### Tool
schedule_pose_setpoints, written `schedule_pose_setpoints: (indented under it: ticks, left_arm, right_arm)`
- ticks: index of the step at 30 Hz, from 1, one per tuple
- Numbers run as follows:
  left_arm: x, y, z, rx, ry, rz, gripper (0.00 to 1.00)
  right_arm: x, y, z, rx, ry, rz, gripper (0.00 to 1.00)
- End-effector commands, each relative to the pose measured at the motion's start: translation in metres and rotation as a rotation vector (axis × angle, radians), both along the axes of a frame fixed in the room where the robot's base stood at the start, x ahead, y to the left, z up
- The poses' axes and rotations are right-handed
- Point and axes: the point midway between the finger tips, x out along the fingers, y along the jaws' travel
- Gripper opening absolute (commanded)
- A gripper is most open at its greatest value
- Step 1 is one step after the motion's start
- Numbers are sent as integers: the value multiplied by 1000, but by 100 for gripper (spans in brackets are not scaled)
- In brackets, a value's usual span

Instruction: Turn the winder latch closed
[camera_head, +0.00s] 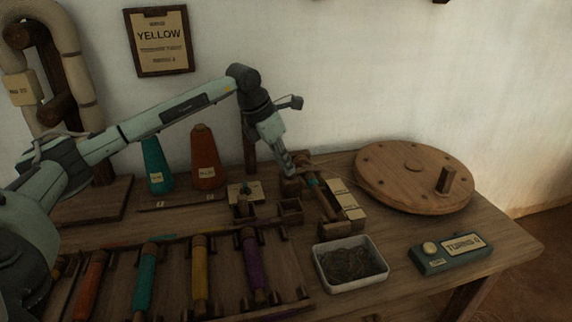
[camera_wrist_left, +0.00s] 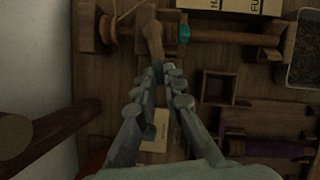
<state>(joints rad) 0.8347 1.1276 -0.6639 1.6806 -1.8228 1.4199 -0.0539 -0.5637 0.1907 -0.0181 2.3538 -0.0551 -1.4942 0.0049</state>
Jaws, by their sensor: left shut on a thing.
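The winder (camera_head: 325,203) is a small wooden frame on the table with a spindle that carries a band of teal thread. In the left wrist view its spindle (camera_wrist_left: 225,37) runs across the top. The winder latch looks to be the short wooden lever (camera_wrist_left: 153,38) at the spindle's left end. My left gripper (camera_head: 289,172) reaches down to the winder's back end. In the left wrist view its fingertips (camera_wrist_left: 158,76) are closed on the near end of this lever. The gripper hides the lever in the head view.
A white tray (camera_head: 324,279) of dark material stands in front of the winder. A round wooden wheel (camera_head: 390,178) with a peg and a green counter box (camera_head: 428,263) are to the right. Colored bobbins (camera_head: 145,278) fill a rack at front left. Teal and rust cones (camera_head: 204,160) stand behind.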

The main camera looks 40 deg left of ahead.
Motion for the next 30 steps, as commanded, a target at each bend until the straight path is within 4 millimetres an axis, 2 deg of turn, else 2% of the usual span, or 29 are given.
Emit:
schedule_pose_setpoints:
  ticks: [12,18,30]
  left_arm:
    - [2,2,1,1,1,-235,0]
    - [2,3,0,1,1,-276,0]
    - [2,3,0,2,1,-286,0]
  right_arm:
    - [4,1,-9,6,1,4,40]
    - [3,0,-16,6,15,3,40]
    - [5,1,-15,8,8,3,40]
